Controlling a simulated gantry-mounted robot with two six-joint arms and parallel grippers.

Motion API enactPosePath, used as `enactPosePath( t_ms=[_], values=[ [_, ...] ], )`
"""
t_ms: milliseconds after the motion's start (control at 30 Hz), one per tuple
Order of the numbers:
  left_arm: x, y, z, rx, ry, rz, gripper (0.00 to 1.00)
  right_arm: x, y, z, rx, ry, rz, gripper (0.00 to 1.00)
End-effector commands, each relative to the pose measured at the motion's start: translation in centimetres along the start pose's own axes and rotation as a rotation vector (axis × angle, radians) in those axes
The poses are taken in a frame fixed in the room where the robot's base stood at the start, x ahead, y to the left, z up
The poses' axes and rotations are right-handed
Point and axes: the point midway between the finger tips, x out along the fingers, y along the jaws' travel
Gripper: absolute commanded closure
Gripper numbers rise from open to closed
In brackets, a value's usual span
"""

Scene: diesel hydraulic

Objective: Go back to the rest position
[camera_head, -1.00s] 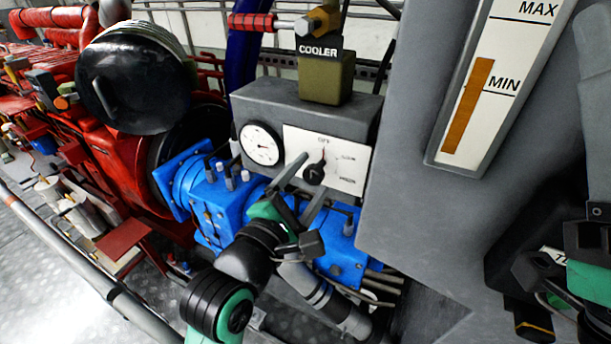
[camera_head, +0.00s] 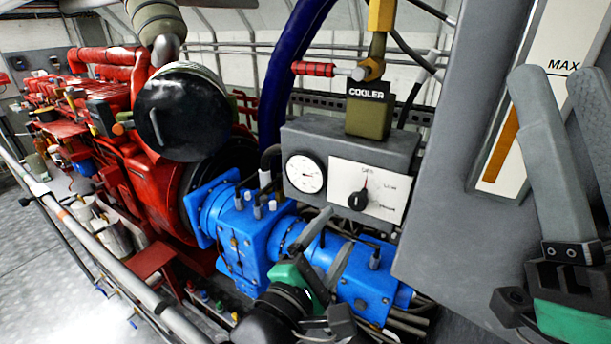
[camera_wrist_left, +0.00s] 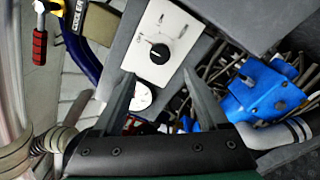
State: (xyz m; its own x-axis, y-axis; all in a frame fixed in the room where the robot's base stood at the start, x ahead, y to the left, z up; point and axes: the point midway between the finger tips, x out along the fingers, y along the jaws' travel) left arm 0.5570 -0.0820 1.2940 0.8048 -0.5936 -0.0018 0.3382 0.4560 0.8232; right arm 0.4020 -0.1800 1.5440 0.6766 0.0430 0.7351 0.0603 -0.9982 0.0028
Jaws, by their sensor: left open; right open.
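My left gripper (camera_head: 339,230) is open and empty in the head view, low in front of the blue pump housing (camera_head: 238,235). Its fingers point up toward the control box but are apart from the black knob (camera_head: 358,200). In the left wrist view, the open fingers (camera_wrist_left: 158,73) have nothing between them, and the knob (camera_wrist_left: 159,53) on its white panel shows just beyond the tips. My right gripper (camera_head: 557,76) is open and empty at the right edge, its fingers pointing up in front of the grey tank with the MAX level gauge (camera_head: 510,120).
The grey control box (camera_head: 335,140) carries a round dial (camera_head: 306,174), with the COOLER valve (camera_head: 370,108) and red lever (camera_head: 313,69) above. A red engine (camera_head: 110,110) and black round cover (camera_head: 183,112) stand left. A grey rail (camera_head: 110,255) runs along the front left.

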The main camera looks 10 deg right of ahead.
Motion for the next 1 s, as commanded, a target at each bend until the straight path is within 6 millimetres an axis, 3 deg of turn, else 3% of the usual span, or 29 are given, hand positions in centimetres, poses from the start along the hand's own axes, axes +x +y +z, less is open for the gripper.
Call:
enactPosePath(
  t_ms=[67,133,267,400,500,600,700,833,1000],
  values=[
    [-0.3,1.0,-1.2,0.001,0.021,0.017,0.23,0.0,0.0,0.0,0.000,0.000,0.000,0.50],
    [-1.2,3.5,-2.9,0.008,0.046,0.061,0.23,0.0,0.0,0.0,0.000,0.000,0.000,0.50],
    [-5.9,11.8,-3.8,0.131,0.079,0.261,0.23,0.0,0.0,0.0,0.000,0.000,0.000,0.50],
    [-14.4,20.9,-2.1,0.659,0.218,0.528,0.23,0.0,0.0,0.0,0.000,0.000,0.000,0.50],
    [-20.3,24.7,0.1,1.105,0.406,0.662,0.23,0.0,0.0,0.0,0.000,0.000,0.000,0.50],
    [-24.8,26.5,2.5,1.504,0.626,0.728,0.23,0.0,0.0,0.0,0.000,0.000,0.000,0.50],
    [-27.5,27.0,4.2,1.822,0.837,0.723,0.23,0.0,0.0,0.0,0.000,0.000,0.000,0.50],
    [-28.2,27.3,4.5,2.086,1.018,0.638,0.23,0.0,0.0,0.0,0.000,0.000,0.000,0.50],
    [-28.2,27.3,4.4,2.200,1.085,0.584,0.23,0.0,0.0,0.0,0.000,0.000,0.000,0.50]
  ],
)
